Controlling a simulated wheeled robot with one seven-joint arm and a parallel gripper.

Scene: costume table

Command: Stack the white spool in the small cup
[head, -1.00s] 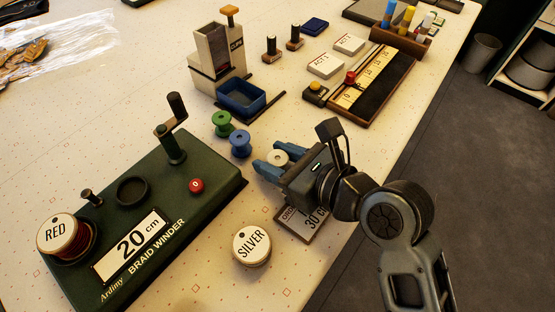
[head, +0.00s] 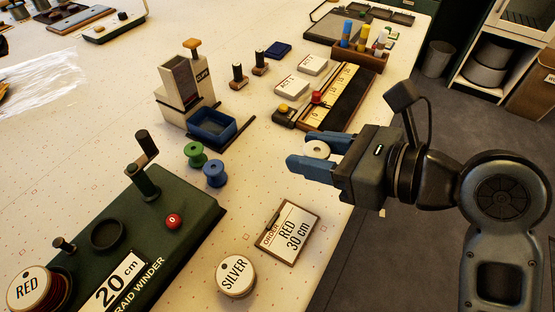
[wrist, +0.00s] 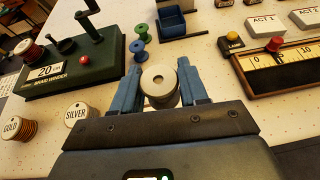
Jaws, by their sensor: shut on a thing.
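The white spool (head: 318,149) is between the blue fingers of my gripper (head: 299,149), which is shut on it. In the wrist view the spool (wrist: 159,84) stands upright with its round top and centre hole facing the camera. My gripper is held above the table, right of the green and blue spools. A small dark round cup (head: 107,235) sits on top of the green braid winder (head: 185,213), at the left. It looks empty, and the spool is well away from it.
A green spool (head: 195,154) and a blue spool (head: 214,173) stand beside the winder. A crank (head: 146,170) rises from the winder. The silver spool (head: 236,274), order card (head: 288,229), blue tray (head: 213,127) and ruler board (head: 340,97) surround a clear patch of table.

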